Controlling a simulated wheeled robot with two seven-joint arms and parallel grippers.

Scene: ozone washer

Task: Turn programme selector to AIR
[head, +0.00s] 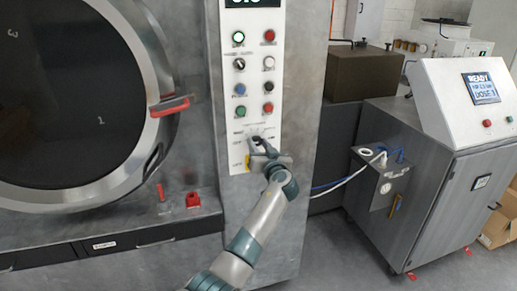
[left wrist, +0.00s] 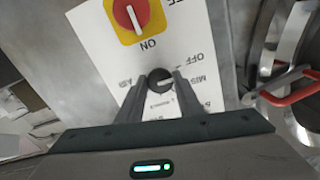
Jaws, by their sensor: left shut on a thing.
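The programme selector (left wrist: 160,80) is a small round dark knob with a pale pointer mark on the white control panel (head: 242,90). Printed labels surround it, upside down in the left wrist view; OFF reads clearly, the others are blurred. The pale mark lies roughly sideways, towards the right side of that view; its exact setting is hard to read. My left gripper (head: 261,146) is at the lower part of the panel. Its two fingers (left wrist: 159,92) stand either side of the knob, shut on it. In the head view the gripper largely hides the knob. My right gripper is not in view.
A red rotary switch on a yellow plate (left wrist: 132,14) sits close to the selector. Several buttons (head: 239,89) are above. The round washer door (head: 70,95) with its red handle (head: 169,106) is to the left. A grey cabinet (head: 440,165) stands at right.

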